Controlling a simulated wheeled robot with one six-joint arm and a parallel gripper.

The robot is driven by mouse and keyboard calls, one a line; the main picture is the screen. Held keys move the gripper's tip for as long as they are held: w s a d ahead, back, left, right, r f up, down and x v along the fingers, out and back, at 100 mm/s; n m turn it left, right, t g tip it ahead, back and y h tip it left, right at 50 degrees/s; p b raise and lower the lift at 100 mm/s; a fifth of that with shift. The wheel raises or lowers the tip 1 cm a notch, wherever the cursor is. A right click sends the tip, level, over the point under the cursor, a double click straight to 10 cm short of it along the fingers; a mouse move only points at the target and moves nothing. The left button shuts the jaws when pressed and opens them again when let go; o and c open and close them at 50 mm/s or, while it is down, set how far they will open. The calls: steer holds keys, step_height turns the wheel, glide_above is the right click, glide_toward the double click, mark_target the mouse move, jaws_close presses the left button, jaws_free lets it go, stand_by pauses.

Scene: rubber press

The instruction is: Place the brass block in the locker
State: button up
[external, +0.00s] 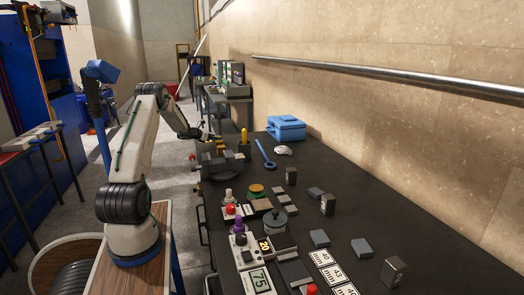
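I cannot pick out the brass block for sure. Upright metallic blocks stand on the bench: one at the front right (393,271), one in the middle (328,204) and a darker one behind (291,176). No locker is clearly recognisable.
A blue toolbox (286,128), a blue wrench (265,154) and a yellow upright item (244,137) are at the bench's far end. Control boxes with knobs (262,284) crowd the front left. Flat grey blocks (362,248) lie right of centre. A wall rail (400,76) runs along the right.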

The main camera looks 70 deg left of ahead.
steer(key=shift+r, duration=0.15)
steer(key=shift+s+r, duration=0.15)
steer(key=shift+s, duration=0.05)
steer(key=v, duration=1.1)
steer(key=w+d+r+n+g+y, duration=0.1)
steer(key=w+d+r+n+y, duration=0.2)
steer(key=w+d+r+n, duration=0.6)
steer(key=w+d+r+n+g, duration=0.2)
steer(key=w+d+r+n, duration=0.15)
steer(key=d, duration=0.45)
steer(key=w+d+r+n+g, duration=0.1)
steer(key=w+d+r+n, duration=0.25)
steer(key=d, duration=0.45)
steer(key=s+d+n+g+h, duration=0.1)
steer(key=s+d+n, duration=0.2)
steer(key=d, duration=0.6)
steer(key=s+d+f+n+g+h, duration=0.1)
steer(key=s+d+n, duration=0.25)
steer(key=d, duration=0.55)
steer(key=s+d+n+g+h, duration=0.15)
steer(key=d+n, duration=0.25)
steer(key=d, duration=0.5)
steer(key=s+d+f+n+g+h, duration=0.2)
steer(key=s+d, duration=0.6)
steer(key=s+d+f+n+g+h, duration=0.1)
steer(key=s+d+f+n+h, duration=0.1)
steer(key=s+d, duration=0.6)
steer(key=shift+s+d+f+n+g, duration=0.35)
steer(key=shift+d+f+n, duration=0.25)
steer(key=shift+d, duration=0.15)
